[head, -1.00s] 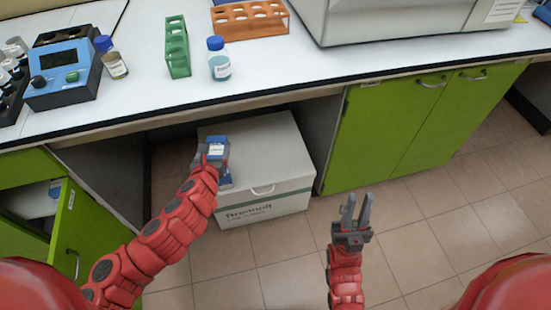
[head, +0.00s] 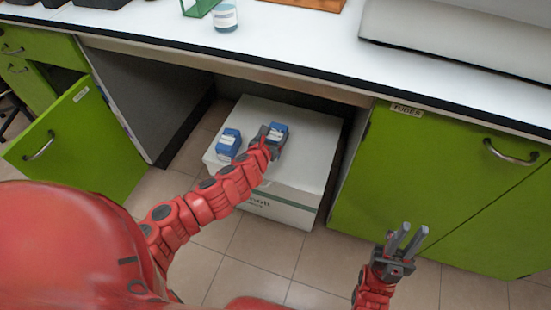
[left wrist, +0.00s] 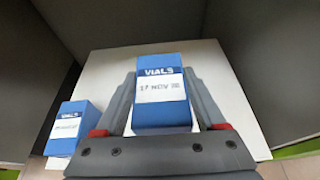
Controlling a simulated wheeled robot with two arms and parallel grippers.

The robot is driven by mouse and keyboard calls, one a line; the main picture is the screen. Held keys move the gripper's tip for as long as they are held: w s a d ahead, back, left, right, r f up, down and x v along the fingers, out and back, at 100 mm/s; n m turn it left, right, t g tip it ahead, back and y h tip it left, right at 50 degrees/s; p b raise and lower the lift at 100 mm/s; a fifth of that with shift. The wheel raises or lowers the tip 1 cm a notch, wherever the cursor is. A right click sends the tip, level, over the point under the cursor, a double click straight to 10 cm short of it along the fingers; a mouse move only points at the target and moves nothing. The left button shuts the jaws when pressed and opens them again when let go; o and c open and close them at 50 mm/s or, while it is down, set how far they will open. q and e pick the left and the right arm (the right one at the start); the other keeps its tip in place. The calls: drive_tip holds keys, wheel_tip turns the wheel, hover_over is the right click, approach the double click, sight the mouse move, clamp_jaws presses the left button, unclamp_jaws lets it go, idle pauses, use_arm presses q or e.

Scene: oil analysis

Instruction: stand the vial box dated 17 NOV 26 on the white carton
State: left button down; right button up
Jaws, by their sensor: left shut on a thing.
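My left gripper (head: 270,137) is shut on a blue-and-white vial box (head: 279,129), over the top of the white carton (head: 318,128). In the left wrist view this box (left wrist: 161,92) sits between the fingers, and its label reads VIALS and a NOV date whose digits are blurred. I cannot tell whether its base touches the carton. A second blue vial box (head: 229,142) stands on the carton to the left, apart from the held one; it also shows in the left wrist view (left wrist: 73,128), its date too small to read. My right gripper (head: 405,242) is open and empty.
The carton stands on the tiled floor under the white bench (head: 300,45), between a dark side panel and green cabinet doors (head: 440,185). A green door (head: 75,140) stands open at left. The carton top is clear right of the held box.

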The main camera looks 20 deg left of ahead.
use_arm(q)
wheel_tip(320, 180, down, 8)
drive_tip(key=b, duration=0.3)
drive_tip(key=shift+f, duration=0.1)
drive_tip(key=shift+f, duration=0.1)
unclamp_jaws()
